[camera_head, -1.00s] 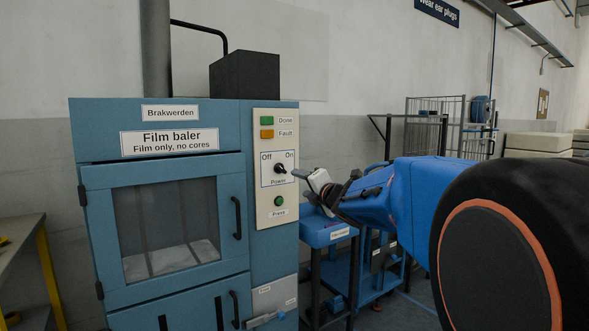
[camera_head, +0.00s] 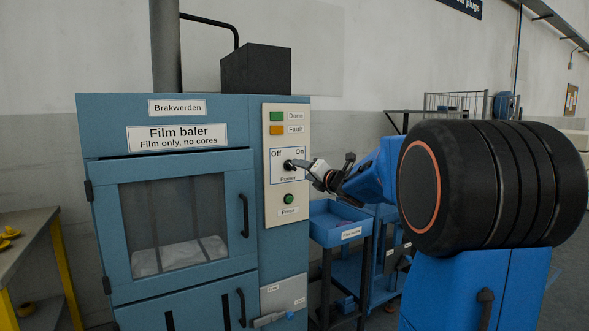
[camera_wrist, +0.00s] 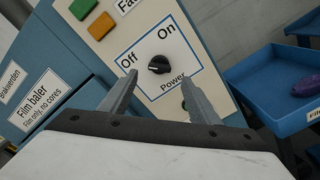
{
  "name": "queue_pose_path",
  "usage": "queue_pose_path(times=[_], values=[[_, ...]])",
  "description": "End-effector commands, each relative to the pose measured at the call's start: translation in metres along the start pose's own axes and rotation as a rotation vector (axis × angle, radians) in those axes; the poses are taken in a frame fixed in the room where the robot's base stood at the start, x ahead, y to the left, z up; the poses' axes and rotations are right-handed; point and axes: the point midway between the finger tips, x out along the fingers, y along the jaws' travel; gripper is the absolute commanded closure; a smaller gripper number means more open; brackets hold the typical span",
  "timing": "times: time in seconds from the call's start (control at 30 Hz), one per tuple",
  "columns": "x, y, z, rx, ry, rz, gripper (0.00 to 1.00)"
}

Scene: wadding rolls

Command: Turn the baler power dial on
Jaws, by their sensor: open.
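The black power dial (camera_head: 289,165) is on the cream control panel (camera_head: 274,211) of the blue film baler, between the "Off" and "On" labels and above "Power". In the wrist view the dial (camera_wrist: 159,64) shows ahead of my fingertips, near the middle between them; I cannot tell for sure which label it points to. My gripper (camera_wrist: 158,76) is open and empty, its two fingers spread to either side of the dial's line. In the head view my gripper (camera_head: 304,165) is just right of the dial, very near it; whether it touches is unclear.
A green Press button (camera_head: 289,199) sits below the dial; green Done and orange Fault lamps (camera_head: 277,123) are above it. A blue tray (camera_head: 338,224) stands right of the baler, below my arm. A yellow-legged table (camera_head: 30,222) is at far left.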

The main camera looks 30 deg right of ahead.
Motion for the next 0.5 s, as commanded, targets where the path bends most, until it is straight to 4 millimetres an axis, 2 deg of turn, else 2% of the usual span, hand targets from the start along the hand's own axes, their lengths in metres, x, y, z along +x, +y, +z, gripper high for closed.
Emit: queue_pose_path(times=[0.2, 0.5], values=[[0.039, 0.0, -0.001, 0.001, 0.002, 0.001, 0.44], [0.07, 0.0, 0.0, 0.001, 0.0, 0.0, 0.44]])
